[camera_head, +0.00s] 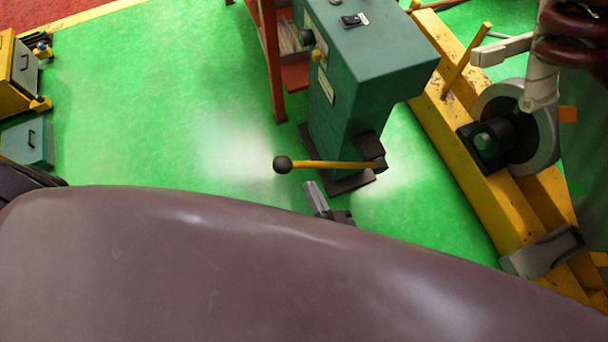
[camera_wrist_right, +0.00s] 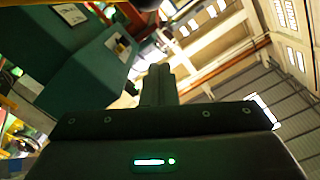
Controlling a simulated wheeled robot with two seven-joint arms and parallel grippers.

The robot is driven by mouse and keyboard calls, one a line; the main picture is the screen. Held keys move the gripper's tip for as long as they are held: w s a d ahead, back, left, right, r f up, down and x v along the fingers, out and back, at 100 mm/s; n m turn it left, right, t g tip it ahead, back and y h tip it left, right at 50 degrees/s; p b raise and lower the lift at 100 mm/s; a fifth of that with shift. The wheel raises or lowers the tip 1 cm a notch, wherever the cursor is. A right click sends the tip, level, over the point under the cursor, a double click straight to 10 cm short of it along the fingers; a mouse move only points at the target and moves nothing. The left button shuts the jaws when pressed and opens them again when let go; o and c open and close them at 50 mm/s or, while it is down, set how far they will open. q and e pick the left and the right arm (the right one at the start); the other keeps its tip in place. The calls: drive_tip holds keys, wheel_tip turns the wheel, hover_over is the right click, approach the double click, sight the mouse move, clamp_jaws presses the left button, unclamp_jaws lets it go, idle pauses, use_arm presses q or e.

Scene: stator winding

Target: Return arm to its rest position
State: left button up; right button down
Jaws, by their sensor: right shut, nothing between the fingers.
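My right gripper (camera_head: 317,197) shows in the head view just past the dark rounded surface that fills the lower part of the picture. Its fingers are together and hold nothing. Most of the right arm is hidden behind that surface. The gripper is below a yellow lever with a dark ball knob (camera_head: 282,164); whether they touch cannot be told. In the right wrist view the shut fingers (camera_wrist_right: 158,84) point up, with no object between them. My left gripper is not in view.
A teal machine (camera_head: 370,45) with the lever stands beyond the right gripper; it also shows in the wrist view (camera_wrist_right: 95,75). A yellow frame (camera_head: 470,160) carrying a grey wheel (camera_head: 541,135) stands at right. Yellow drawers (camera_head: 14,78) stand at left. Green floor (camera_head: 160,110) between is clear.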

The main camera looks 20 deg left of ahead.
drive_tip(key=shift+s+d+r, duration=0.1)
drive_tip(key=shift+s+d, duration=0.4)
drive_tip(key=shift+d, duration=0.05)
drive_tip(key=s+d+f+n+g+h, duration=0.1)
drive_tip(key=d+f+g+h, duration=0.1)
drive_tip(key=d+f, duration=0.5)
drive_tip(key=s+d+f+g+h, duration=0.1)
drive_tip(key=d+f+g+h, duration=0.15)
drive_tip(key=f, duration=0.85)
drive_tip(key=d+f+n+g+h, duration=0.1)
drive_tip(key=d+f+h, duration=0.2)
drive_tip(key=d+f, duration=0.45)
drive_tip(key=s+d+f+g+h, duration=0.2)
drive_tip(key=s+d+f+g, duration=0.1)
drive_tip(key=s+d+f, duration=0.2)
drive_tip(key=s+d+f+g+h, duration=0.1)
drive_tip(key=s+d+f+g, duration=0.3)
drive_tip(key=s+f, duration=0.6)
drive_tip(key=s+d, duration=0.1)
drive_tip(key=s, duration=0.2)
drive_tip(key=shift+d+f+m+h, duration=0.2)
drive_tip(key=shift+d+m+h, duration=0.1)
drive_tip(key=shift+h, duration=0.05)
